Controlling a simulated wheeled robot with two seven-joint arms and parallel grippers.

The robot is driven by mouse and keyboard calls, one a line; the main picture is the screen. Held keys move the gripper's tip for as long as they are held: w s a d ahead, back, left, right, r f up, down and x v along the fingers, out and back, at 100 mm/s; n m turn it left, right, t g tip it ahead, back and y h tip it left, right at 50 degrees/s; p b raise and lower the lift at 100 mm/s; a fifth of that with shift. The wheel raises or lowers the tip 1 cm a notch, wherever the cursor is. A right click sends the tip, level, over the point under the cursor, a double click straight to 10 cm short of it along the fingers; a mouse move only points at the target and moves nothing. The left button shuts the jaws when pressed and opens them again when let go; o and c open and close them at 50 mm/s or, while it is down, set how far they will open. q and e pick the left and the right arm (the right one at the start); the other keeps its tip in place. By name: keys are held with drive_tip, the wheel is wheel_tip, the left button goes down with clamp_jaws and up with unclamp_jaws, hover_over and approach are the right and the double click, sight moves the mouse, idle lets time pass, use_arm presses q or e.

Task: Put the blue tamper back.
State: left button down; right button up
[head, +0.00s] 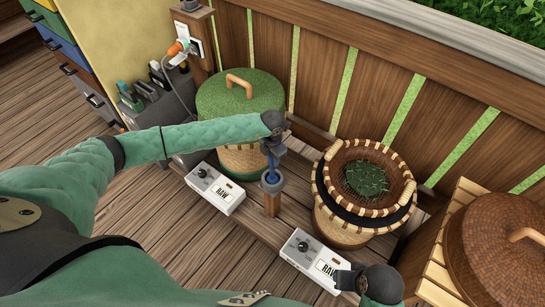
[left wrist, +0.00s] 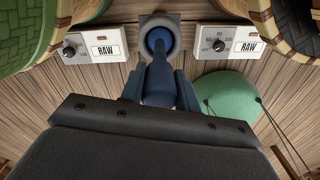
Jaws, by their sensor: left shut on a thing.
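The blue tamper (head: 271,174) hangs upright below my left gripper (head: 271,150), which is shut on its handle. In the left wrist view the tamper (left wrist: 158,72) sits between the two fingers, its far end at a round grey holder (left wrist: 172,32). The grey holder (head: 273,187) stands on a wooden post between the two white RAW boxes. The tamper's lower end overlaps the holder's opening; I cannot tell how deep it is. My right gripper (head: 348,281) is at the bottom right beside a RAW box; its jaws are not clear.
A green-lidded basket (head: 240,95) stands behind my left forearm. An open basket pan with leaves (head: 366,178) is to the right, and a brown-lidded one (head: 495,245) farther right. White RAW boxes (head: 215,188) and (head: 311,262) flank the post. A wooden fence closes the back.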

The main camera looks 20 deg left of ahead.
drive_tip(key=shift+a, duration=0.15)
use_arm(q)
drive_tip(key=shift+f, duration=0.2)
drive_tip(key=c, duration=1)
unclamp_jaws()
drive_tip(key=shift+c, duration=0.2)
use_arm(e)
drive_tip(key=shift+w+a+f, duration=0.1)
drive_tip(key=shift+a+f, duration=0.1)
drive_tip(key=shift+f, duration=0.05)
drive_tip(key=shift+d, duration=0.1)
